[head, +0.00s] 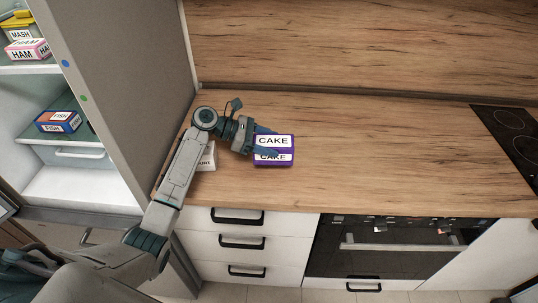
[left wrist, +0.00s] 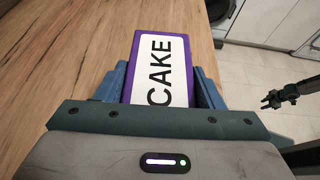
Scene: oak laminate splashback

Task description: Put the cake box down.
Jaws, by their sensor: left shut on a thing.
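In the left wrist view the cake box (left wrist: 163,68) sits between the two blue fingers of the left gripper (left wrist: 160,88). I cannot tell whether the box's underside touches the counter.
A white box (head: 207,158) is partly hidden behind my left arm. The wooden counter (head: 390,150) is clear to the right, up to a black hob (head: 510,135). An open cabinet at left holds a ham box (head: 28,50) and a fish box (head: 58,121).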

